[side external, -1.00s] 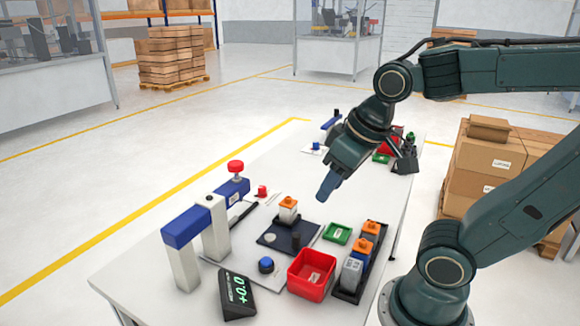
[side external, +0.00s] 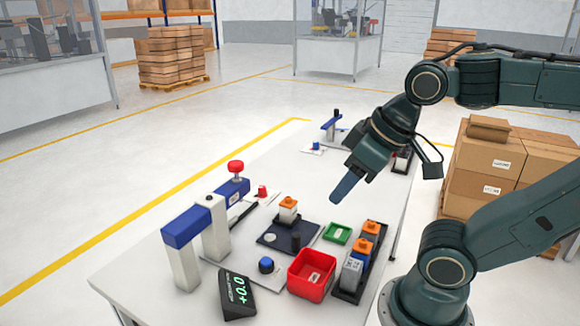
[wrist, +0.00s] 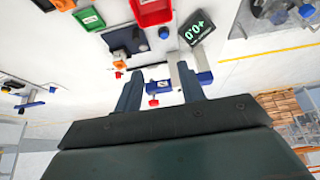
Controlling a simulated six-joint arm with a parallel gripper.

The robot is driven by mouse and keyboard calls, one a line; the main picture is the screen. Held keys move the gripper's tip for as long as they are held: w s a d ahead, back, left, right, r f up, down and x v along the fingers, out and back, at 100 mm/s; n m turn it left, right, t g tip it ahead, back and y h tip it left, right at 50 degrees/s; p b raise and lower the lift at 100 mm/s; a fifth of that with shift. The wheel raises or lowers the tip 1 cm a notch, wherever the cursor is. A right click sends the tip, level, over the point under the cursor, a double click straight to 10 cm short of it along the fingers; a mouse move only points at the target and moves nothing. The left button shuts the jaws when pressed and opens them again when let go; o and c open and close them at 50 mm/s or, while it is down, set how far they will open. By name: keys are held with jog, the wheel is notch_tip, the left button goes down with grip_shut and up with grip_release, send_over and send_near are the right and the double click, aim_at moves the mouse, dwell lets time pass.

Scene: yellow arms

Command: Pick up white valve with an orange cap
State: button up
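My gripper (side external: 340,198) is in the air above the table's right side, up and right of the plate. In the wrist view my gripper (wrist: 160,84) has its two fingers apart, with nothing held between them.
A red bin (side external: 311,282) and a green tray (side external: 337,234) stand near the black tray. A blue-and-white stand (side external: 212,228), a red button (side external: 236,167), a blue knob (side external: 266,265) and a digital display (side external: 238,294) are at the left and front. The table's far middle has clear room.

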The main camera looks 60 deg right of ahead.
jog(key=o, duration=0.4)
jog(key=n+g, duration=0.6)
jog(key=n, duration=1.2)
send_over(288, 197)
notch_tip(288, 197, down, 8)
jog(key=shift+f, duration=0.1)
jog(key=shift+f, duration=0.1)
jog(key=shift+f, duration=4.2)
